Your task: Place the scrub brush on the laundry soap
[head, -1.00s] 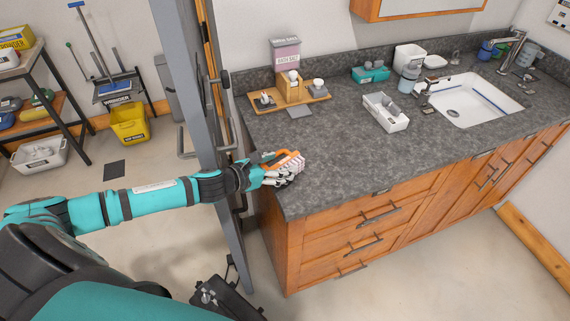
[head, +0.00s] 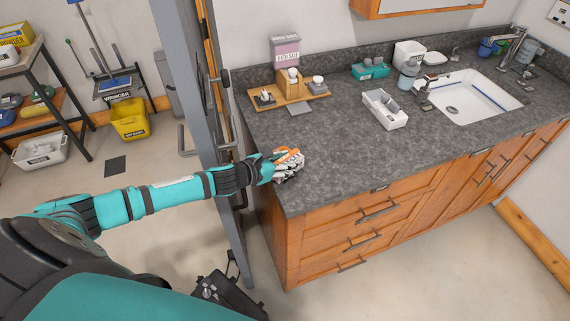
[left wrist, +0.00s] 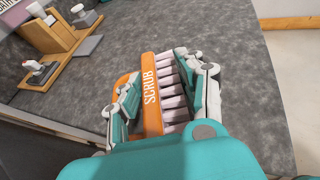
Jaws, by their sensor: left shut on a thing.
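The scrub brush (head: 290,153) has an orange body and pale bristles. My left gripper (head: 288,167) is shut on it above the near left part of the grey counter. In the left wrist view the brush (left wrist: 151,92) shows the word SCRUB, with the fingers of my left gripper (left wrist: 163,88) on both its sides. The fingers hide part of the brush in the head view. I cannot pick out the laundry soap for sure in either view. My right gripper is not in view.
A wooden tray (head: 264,106) with small items and a bath salt box (head: 285,50) stands at the counter's back left. A white caddy (head: 386,119) and a sink (head: 470,96) lie to the right. The door edge (head: 190,80) is close to my left arm.

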